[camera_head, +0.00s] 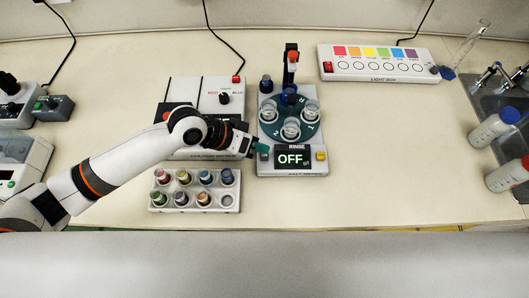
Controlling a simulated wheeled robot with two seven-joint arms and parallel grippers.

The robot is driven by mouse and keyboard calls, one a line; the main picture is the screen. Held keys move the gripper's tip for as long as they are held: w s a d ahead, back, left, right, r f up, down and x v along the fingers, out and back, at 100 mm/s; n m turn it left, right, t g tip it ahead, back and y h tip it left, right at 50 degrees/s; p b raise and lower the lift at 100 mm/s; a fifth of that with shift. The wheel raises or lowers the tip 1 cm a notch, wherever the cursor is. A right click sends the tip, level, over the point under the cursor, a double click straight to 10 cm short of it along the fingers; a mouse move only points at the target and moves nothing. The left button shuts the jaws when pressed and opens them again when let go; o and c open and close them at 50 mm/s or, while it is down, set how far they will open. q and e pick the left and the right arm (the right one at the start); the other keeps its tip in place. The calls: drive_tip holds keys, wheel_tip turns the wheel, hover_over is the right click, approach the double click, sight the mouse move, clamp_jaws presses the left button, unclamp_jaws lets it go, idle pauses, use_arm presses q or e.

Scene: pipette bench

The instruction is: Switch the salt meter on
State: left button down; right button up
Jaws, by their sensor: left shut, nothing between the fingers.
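The salt meter (293,170) is a pale box in the middle of the bench with a dark round carousel holding several clear cups. Its dark display (292,160) reads "RINSE" and "OFF". A yellow button (320,156) sits right of the display. My left gripper (257,148) is shut and empty at the meter's left edge, just left of the display. A small teal-green patch shows at its tip; I cannot tell whether it is part of the meter or whether the tip touches it. My right gripper is not in view.
A rack (160,199) of several coloured bottles stands below my left arm. A pale box with a knob (224,98) and red switch stands behind it. A light box (378,75) is at the back right. The bench right of the meter is clear.

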use_arm(q)
drive_tip(key=shift+f, duration=0.1)
idle(0.5)
drive_tip(key=shift+f, duration=0.35)
drive_tip(key=shift+f, duration=0.5)
idle(0.6)
drive_tip(key=shift+r, duration=0.15)
drive_tip(key=shift+r+p, duration=0.8)
drive_tip(key=shift+p, duration=0.05)
wheel_tip(320, 180, up, 6)
drive_tip(key=p, duration=0.6)
